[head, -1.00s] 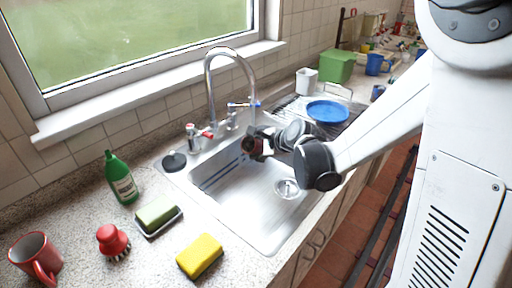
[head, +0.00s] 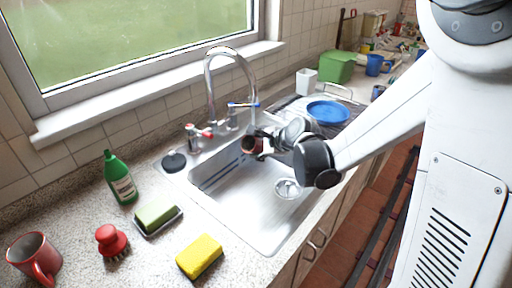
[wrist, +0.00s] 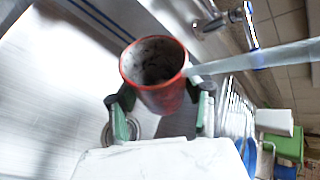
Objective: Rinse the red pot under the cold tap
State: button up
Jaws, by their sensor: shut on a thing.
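The red pot (wrist: 160,97) is a small cup-like vessel with a red rim and dark marks inside. My gripper (wrist: 162,104) is shut on its sides, one finger on each side. In the head view the pot (head: 251,145) is tilted over the sink, below the spout of the tap (head: 213,85). A pale see-through stream (wrist: 285,54), which looks like water, reaches the pot's rim in the wrist view. The blue-marked cold lever (head: 243,104) and the red-marked hot handle (head: 207,133) are behind the sink. The pot's underside is hidden.
The steel sink basin (head: 245,205) is clear below the pot. A drainer with a blue plate (head: 328,112) is beyond. On the left counter are a green bottle (head: 121,180), green sponge (head: 156,213), red brush (head: 111,241), yellow sponge (head: 200,256) and red mug (head: 36,259).

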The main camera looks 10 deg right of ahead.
jog(key=shift+s+a, duration=0.1)
jog(key=shift+s, duration=0.15)
jog(key=shift+w, duration=0.25)
jog(key=shift+w, duration=0.25)
jog(key=shift+s, duration=0.15)
jog(key=shift+s+b, duration=0.35)
dwell(0.4)
jog(key=s+d, duration=0.1)
jog(key=d, duration=0.8)
jog(key=shift+s+b, duration=0.35)
jog(key=shift+b, duration=0.05)
dwell(0.8)
